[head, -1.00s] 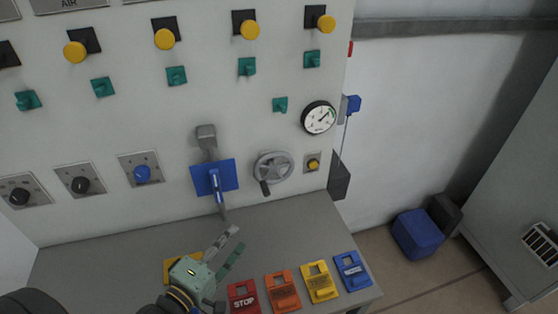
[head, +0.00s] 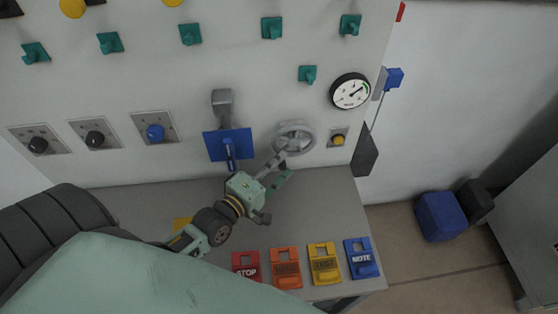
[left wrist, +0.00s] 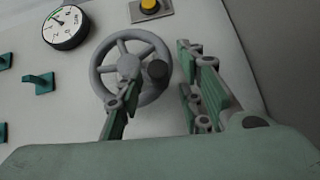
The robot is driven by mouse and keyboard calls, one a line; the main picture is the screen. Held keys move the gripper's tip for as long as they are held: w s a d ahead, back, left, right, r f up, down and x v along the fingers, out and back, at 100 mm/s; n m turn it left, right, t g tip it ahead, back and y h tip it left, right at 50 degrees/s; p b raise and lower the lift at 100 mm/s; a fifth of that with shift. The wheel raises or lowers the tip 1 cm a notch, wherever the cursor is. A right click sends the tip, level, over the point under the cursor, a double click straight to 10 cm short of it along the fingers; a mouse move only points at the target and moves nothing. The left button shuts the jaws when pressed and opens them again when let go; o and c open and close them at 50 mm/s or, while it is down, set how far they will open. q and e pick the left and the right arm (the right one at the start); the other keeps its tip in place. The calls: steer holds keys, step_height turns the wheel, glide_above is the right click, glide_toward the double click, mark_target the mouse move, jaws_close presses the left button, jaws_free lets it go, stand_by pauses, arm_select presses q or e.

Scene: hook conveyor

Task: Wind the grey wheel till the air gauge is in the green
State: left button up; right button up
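The grey wheel (head: 300,136) is mounted on the pale panel; it also shows in the left wrist view (left wrist: 105,62), with its dark handle knob (left wrist: 157,72). My left gripper (head: 286,163) is at the wheel's lower edge, its fingers spread. In the left wrist view the knob appears between the two fingers, with gaps on both sides. In the head view the fingers hide the knob. The air gauge (head: 346,97) is right of and above the wheel; its needle points up and right, near the green band, but I cannot tell whether it is inside. My right gripper is not in view.
A blue plate with a lever (head: 238,143) is close left of the wheel, and a yellow button (head: 338,140) is close right. Below is a grey shelf (head: 325,205) with red, orange, yellow and blue tags at its front. Teal hooks (head: 272,27) stick out above.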

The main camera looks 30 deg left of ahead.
mark_target(296, 155)
arm_select(q)
steer(key=shift+w, duration=0.3)
steer(key=c, duration=0.3)
steer(key=shift+c, duration=0.9)
steer(key=c, duration=0.4)
steer(key=shift+f, duration=0.1)
steer(key=n+t+b, duration=0.1)
steer(key=b, duration=0.2)
steer(key=d+f+n+t+b, duration=0.1)
steer(key=b, duration=0.3)
steer(key=w+f+n+t+b, duration=0.1)
steer(key=b, duration=0.3)
steer(key=shift+w+d+n+t, duration=0.1)
steer(key=shift+d+n+t, duration=0.2)
steer(key=shift+d+n, duration=0.1)
steer(key=shift+w+d+r+n+b, duration=0.15)
steer(key=shift+r+n+b, duration=0.2)
steer(key=shift+b, duration=0.2)
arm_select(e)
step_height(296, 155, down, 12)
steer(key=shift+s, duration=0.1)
